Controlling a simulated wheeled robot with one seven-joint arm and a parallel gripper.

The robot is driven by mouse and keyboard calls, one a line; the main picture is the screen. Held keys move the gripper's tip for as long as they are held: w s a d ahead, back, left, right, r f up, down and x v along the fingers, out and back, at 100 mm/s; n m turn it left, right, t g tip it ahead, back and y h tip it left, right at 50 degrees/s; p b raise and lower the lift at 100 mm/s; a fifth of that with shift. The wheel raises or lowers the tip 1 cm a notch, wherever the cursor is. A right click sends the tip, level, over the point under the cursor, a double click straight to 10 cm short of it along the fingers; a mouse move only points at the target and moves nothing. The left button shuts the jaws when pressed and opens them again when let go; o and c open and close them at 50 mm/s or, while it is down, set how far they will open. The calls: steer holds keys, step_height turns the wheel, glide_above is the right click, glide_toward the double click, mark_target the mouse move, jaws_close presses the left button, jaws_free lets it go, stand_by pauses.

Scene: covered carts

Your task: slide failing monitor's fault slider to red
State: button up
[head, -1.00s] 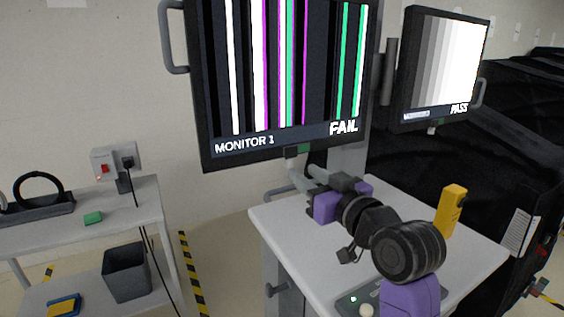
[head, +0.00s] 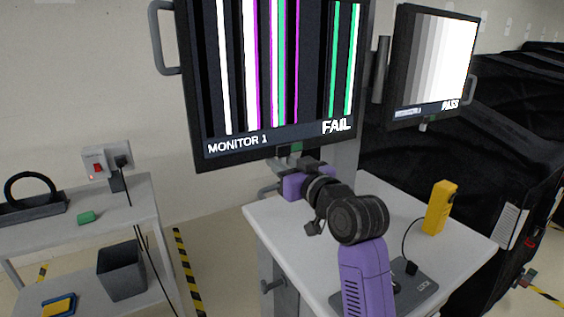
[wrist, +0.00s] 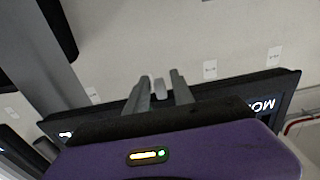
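Monitor 1 (head: 270,80) shows coloured vertical bars and the word FAIL. Under its lower edge is its fault slider (head: 296,147), with a green patch showing to the right; my gripper partly hides the rest. My gripper (head: 284,153) is raised to this edge from below. In the wrist view my gripper (wrist: 160,88) has its two fingers apart, with a small pale tab (wrist: 158,88) between them, apparently the slider's knob. I cannot tell whether the fingers touch it. The second monitor (head: 432,65) shows grey steps and PASS.
A white cart top (head: 460,240) lies below my arm, with a yellow handheld device (head: 440,207) and a dark plate (head: 425,285) on it. A grey side shelf (head: 130,195) with a bin (head: 122,270) stands at left. Black covers (head: 500,150) fill the right.

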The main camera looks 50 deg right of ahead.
jaws_close()
stand_by(1.2)
